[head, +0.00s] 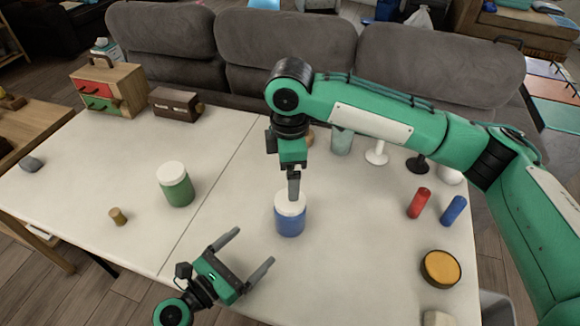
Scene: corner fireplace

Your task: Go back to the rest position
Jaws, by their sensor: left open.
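My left gripper (253,248) comes in at the bottom of the head view. Its two fingers are spread apart with nothing between them, in front of and to the left of the blue jar. My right arm reaches across from the right. My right gripper (293,194) points down at the white lid of the blue jar (289,224). Its fingers are seen edge-on and overlap the lid in the picture, so I cannot tell whether they touch or grip it. The blue jar stands upright on the white table (225,160).
A green jar (176,188) and a small cork-coloured piece (118,216) stand on the left. Red (418,203) and blue (453,210) cylinders and a yellow-topped round tin (440,267) are on the right. A drawer box (110,90) stands at back left, before a grey sofa (265,45).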

